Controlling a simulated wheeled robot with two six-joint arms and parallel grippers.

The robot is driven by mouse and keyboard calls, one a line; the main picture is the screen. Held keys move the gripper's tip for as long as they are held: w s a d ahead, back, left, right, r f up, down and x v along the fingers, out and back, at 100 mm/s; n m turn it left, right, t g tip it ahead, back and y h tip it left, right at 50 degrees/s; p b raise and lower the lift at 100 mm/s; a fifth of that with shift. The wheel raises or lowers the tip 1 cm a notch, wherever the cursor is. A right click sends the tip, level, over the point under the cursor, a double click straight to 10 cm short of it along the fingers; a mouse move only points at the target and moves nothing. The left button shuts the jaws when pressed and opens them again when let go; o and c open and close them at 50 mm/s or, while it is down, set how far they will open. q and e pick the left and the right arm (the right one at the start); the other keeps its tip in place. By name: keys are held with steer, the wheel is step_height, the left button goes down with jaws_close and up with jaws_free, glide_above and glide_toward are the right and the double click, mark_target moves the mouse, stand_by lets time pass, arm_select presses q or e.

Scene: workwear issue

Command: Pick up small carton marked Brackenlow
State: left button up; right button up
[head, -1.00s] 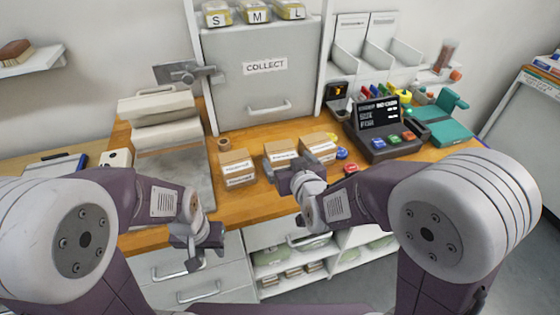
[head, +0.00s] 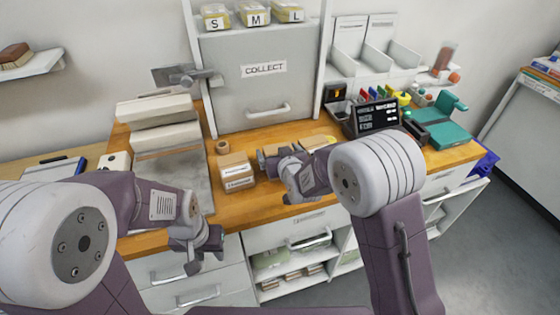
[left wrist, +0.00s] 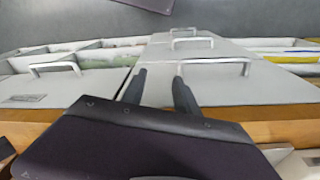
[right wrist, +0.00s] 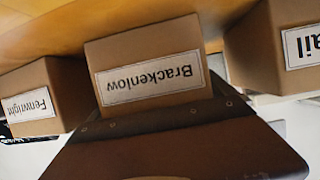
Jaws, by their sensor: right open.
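The small carton marked Brackenlow (right wrist: 150,70) fills the middle of the right wrist view, its label upside down. In the head view my right gripper and wrist hide most of it. My right gripper (head: 272,160) is open at this carton, with the dark finger parts low at its two sides in the right wrist view; I cannot tell whether they touch it. The carton marked Fenwright (right wrist: 40,95) stands to its left there, and a carton with a label ending in "ail" (right wrist: 275,50) to its right. My left gripper (left wrist: 160,88) is open and empty in front of the drawers.
In the head view a carton (head: 237,170) stands left of my right gripper and another (head: 318,142) behind my right wrist. A dark display unit (head: 378,117) stands to the right on the wooden counter (head: 262,198).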

steer(key=c, duration=1.4)
steer(key=shift+o, duration=0.2)
step_height(320, 180, up, 9)
steer(key=shift+r+p, duration=0.15)
steer(key=shift+p, duration=0.75)
steer(key=shift+r, duration=0.4)
